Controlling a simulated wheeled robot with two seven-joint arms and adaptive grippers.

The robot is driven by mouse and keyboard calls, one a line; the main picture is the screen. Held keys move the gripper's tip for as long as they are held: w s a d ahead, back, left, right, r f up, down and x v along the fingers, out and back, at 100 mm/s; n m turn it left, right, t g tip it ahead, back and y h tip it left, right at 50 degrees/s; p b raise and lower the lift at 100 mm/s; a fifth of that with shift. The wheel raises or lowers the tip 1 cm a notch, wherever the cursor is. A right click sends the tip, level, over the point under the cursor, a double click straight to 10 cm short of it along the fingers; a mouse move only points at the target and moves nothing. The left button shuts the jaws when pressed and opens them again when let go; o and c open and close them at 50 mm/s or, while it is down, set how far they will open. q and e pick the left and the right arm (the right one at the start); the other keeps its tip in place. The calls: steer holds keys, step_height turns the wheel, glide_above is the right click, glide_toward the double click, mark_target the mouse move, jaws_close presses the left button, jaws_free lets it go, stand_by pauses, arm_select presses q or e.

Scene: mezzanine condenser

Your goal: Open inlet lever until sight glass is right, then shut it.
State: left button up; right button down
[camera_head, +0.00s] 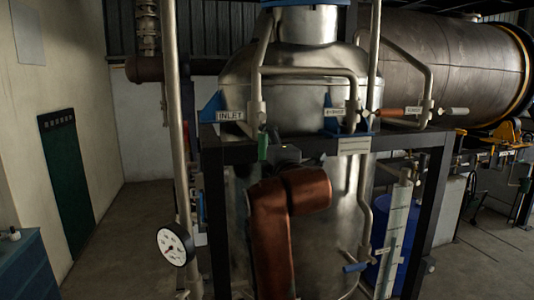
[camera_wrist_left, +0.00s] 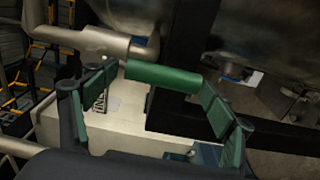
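The green inlet lever handle (camera_head: 263,146) hangs below a valve beside the INLET label (camera_head: 230,115) in the head view. My left gripper (camera_head: 279,150) is close to it, small and dark, partly behind my brown arm. In the left wrist view the green handle (camera_wrist_left: 162,77) lies crosswise between the spread green-padded fingers of my left gripper (camera_wrist_left: 160,88). The gripper is open; whether a finger touches the handle I cannot tell. A pale upright gauge with scale marks (camera_head: 394,235), apparently the sight glass, stands at right; its level is too small to read. My right gripper is not in view.
A steel vessel (camera_head: 330,230) stands behind a dark frame (camera_head: 405,141). A round dial gauge (camera_head: 175,246) is at lower left. Pipes surround the handle.

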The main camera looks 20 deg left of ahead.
arm_select(q)
steer(key=shift+o, duration=0.6)
steer(key=shift+a+f, duration=0.1)
steer(key=shift+s, duration=0.1)
steer(key=shift+s+d, duration=0.1)
steer(key=shift+d, duration=0.2)
steer(key=v, duration=1.1)
steer(key=shift+s, duration=0.3)
stand_by(5.5)
